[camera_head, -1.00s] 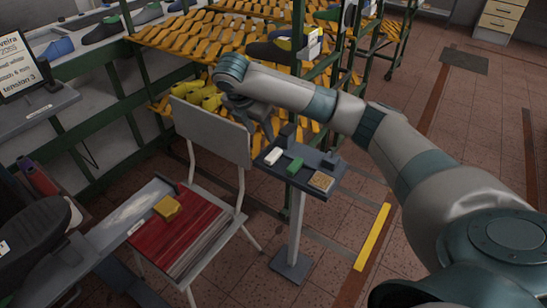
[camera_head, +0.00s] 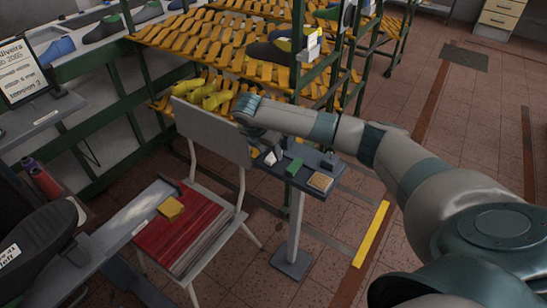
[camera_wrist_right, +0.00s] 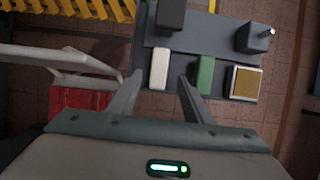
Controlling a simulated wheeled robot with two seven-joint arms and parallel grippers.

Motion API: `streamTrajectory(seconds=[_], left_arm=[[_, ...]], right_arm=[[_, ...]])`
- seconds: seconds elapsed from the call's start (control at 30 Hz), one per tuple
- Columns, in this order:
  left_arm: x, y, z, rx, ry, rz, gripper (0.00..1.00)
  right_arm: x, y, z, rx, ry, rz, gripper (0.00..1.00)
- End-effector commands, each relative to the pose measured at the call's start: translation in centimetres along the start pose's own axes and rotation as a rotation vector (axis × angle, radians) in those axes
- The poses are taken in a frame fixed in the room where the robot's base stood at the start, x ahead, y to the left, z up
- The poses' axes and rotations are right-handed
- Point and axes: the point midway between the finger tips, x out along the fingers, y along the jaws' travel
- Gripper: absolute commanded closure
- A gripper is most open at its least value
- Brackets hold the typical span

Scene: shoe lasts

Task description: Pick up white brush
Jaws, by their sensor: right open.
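The white brush (camera_wrist_right: 159,69) lies on a small grey stand (camera_wrist_right: 222,25), beside a green brush (camera_wrist_right: 205,76). In the head view the white brush (camera_head: 270,159) is partly hidden by my right gripper (camera_head: 267,147), which is low over the stand's left end. In the right wrist view my right gripper (camera_wrist_right: 161,77) is open and empty, with one fingertip on each side of the white brush's near end. I cannot tell whether the fingers touch it. My left gripper is not in view.
A tan-topped block (camera_wrist_right: 245,82) lies right of the green brush, and dark blocks stand at the stand's far side. A chair (camera_head: 212,132) with a red seat is close on the left. Open floor lies right.

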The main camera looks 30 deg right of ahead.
Motion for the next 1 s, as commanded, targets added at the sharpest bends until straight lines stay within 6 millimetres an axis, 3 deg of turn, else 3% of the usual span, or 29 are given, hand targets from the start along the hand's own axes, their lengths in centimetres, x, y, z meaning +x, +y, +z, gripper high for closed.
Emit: streamTrajectory(seconds=[0.33,0.7,1.0], left_arm=[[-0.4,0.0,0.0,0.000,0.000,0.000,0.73],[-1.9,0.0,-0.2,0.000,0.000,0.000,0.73],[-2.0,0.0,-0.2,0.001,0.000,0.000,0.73]], right_arm=[[0.4,0.0,0.1,0.001,0.000,-0.003,0.55],[4.4,0.2,0.4,0.001,0.000,-0.004,0.55],[5.2,0.2,0.3,0.000,-0.001,-0.001,0.55]])
